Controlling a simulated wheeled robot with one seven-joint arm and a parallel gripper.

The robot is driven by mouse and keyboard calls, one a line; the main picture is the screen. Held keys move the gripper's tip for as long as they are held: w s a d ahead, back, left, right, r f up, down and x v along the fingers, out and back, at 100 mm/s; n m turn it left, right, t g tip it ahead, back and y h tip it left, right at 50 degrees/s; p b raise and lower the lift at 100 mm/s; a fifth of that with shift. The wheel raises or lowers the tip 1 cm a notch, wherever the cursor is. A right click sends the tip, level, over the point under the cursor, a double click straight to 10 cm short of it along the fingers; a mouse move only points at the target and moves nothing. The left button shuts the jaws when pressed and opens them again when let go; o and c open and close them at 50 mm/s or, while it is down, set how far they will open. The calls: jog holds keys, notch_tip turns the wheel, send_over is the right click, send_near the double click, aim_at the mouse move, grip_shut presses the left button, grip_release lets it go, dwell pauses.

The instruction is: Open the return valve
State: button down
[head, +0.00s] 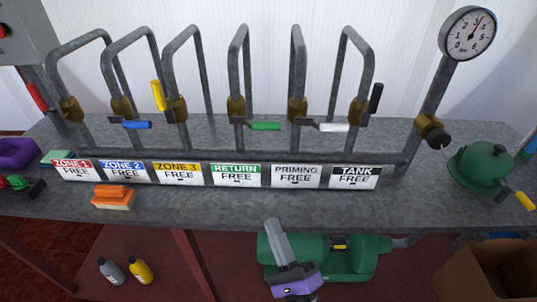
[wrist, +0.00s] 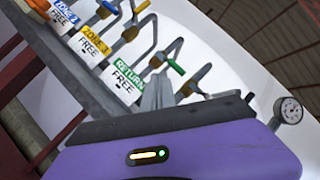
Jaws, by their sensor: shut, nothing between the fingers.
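The return valve has a green lever (head: 265,126) on a brass body (head: 236,107) on the fourth stem from the left. The lever lies level, pointing right, across its upright pipe. Its RETURN label (head: 236,175) reads FREE. The lever also shows in the wrist view (wrist: 177,67), beyond the fingers, with the label (wrist: 124,80) to its left. My gripper (head: 273,224), grey fingers on a purple body, is shut and empty. In the head view it is low in front of the bench edge, below and slightly right of the lever, apart from it.
Neighbouring levers are yellow (head: 158,95), upright on the left, and white (head: 331,127), level on the right. A black lever (head: 376,98) stands upright further right. A gauge (head: 468,33) and green pump (head: 482,165) are at right. An orange brush (head: 113,196) lies on the bench at left.

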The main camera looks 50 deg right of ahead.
aim_at(256, 124)
jog(key=w+d+m+g+h, duration=0.1)
jog(key=w+d+m+h, duration=0.1)
jog(key=m, duration=0.3)
jog(key=w+d+f+m+g+h+b, duration=0.1)
jog(key=w+d+m+g+h, duration=0.1)
jog(key=m, duration=0.3)
jog(key=w+d+m+g+h+b, duration=0.1)
jog(key=w+d+m+h, duration=0.1)
jog(key=w+m+h, duration=0.1)
jog(key=shift+f+m+h, duration=0.3)
jog(key=shift+m+h, duration=0.3)
jog(key=shift+m, duration=0.6)
jog(key=m+g, duration=0.1)
jog(key=m+h, duration=0.1)
jog(key=shift+w+d+m+g+b, duration=0.3)
jog(key=shift+w+d+g, duration=0.1)
jog(key=shift+r, duration=0.1)
jog(key=s+a+r+p+x, duration=0.1)
jog(key=p+x, duration=0.4)
jog(key=x, duration=0.7)
jog(key=shift+w+r+p, duration=0.15)
jog(key=shift+r+p, duration=0.25)
jog(key=shift+r, duration=0.5)
jog(key=shift+d, duration=0.15)
jog(key=shift+r+n, duration=0.1)
jog(key=shift+n, duration=0.3)
